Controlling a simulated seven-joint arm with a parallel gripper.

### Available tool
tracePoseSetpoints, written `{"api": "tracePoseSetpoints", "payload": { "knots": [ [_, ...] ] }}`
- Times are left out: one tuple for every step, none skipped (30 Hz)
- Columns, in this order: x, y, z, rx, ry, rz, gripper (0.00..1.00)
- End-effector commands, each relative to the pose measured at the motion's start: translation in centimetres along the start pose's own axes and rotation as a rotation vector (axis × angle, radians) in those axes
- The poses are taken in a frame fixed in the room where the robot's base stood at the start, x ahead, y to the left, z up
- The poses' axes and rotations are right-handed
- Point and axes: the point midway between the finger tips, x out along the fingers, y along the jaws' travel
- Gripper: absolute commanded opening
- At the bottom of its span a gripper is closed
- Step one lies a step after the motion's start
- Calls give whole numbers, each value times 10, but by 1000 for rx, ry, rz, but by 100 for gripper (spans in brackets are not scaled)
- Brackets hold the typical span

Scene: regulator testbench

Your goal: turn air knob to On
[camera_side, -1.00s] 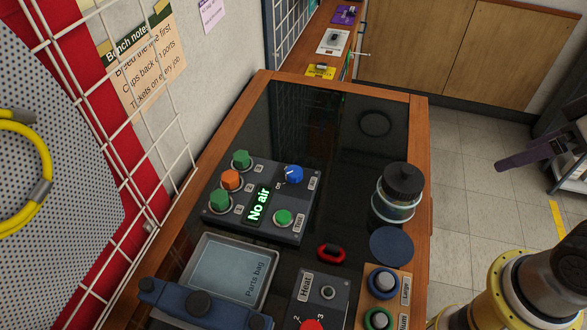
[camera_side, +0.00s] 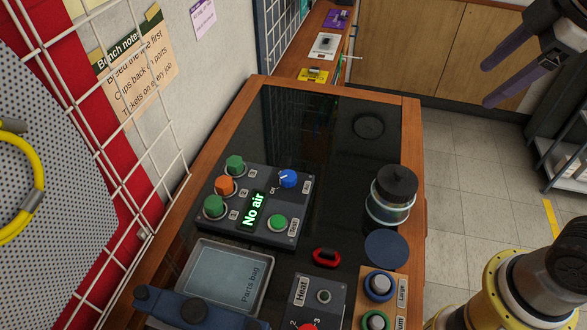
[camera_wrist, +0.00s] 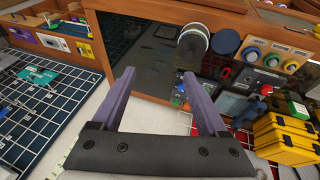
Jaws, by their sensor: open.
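The control box (camera_side: 208,240) sits on the dark bench top. Its blue knob (camera_side: 288,178) has a white pointer mark and an "On" label beside it; I take it as the air knob, though its small label is hard to read. The box's green display (camera_side: 254,210) reads "No air". My gripper (camera_side: 488,83) is open and empty at the upper right of the side view, high and well apart from the box. In the wrist view its two purple fingers (camera_wrist: 158,76) are spread, and the box is small and partly hidden behind the right finger.
Green and orange knobs (camera_side: 224,186) and a green button (camera_side: 277,223) share the box. A lidded jar (camera_side: 390,212) stands right of it. A red ring-like clip (camera_side: 326,257), parts tray (camera_side: 190,270) and heat box (camera_side: 318,295) lie in front. A wire grid rises at left.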

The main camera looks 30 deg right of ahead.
Motion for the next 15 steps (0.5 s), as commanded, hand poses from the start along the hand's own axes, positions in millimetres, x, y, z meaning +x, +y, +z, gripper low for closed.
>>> {"api": "tracePoseSetpoints", "payload": {
  "knots": [
    [2, 8, -20, -82, -10, -24, 76],
    [3, 12, -31, -131, -15, -37, 76],
    [5, 17, -46, -196, -20, -54, 76],
    [8, 20, -57, -244, -25, -68, 76],
    [11, 23, -68, -292, -29, -82, 76],
    [16, 26, -83, -352, -34, -100, 76],
    [20, 27, -95, -397, -37, -114, 76],
    [25, 28, -106, -439, -41, -128, 76],
    [33, 28, -121, -495, -46, -148, 76],
    [39, 28, -132, -535, -49, -162, 76],
    [45, 27, -143, -573, -52, -176, 76],
    [55, 25, -158, -622, -57, -195, 76],
    [63, 22, -168, -657, -60, -210, 76],
    [71, 19, -178, -692, -64, -225, 76],
    [83, 14, -192, -733, -70, -245, 76]
  ]
}}
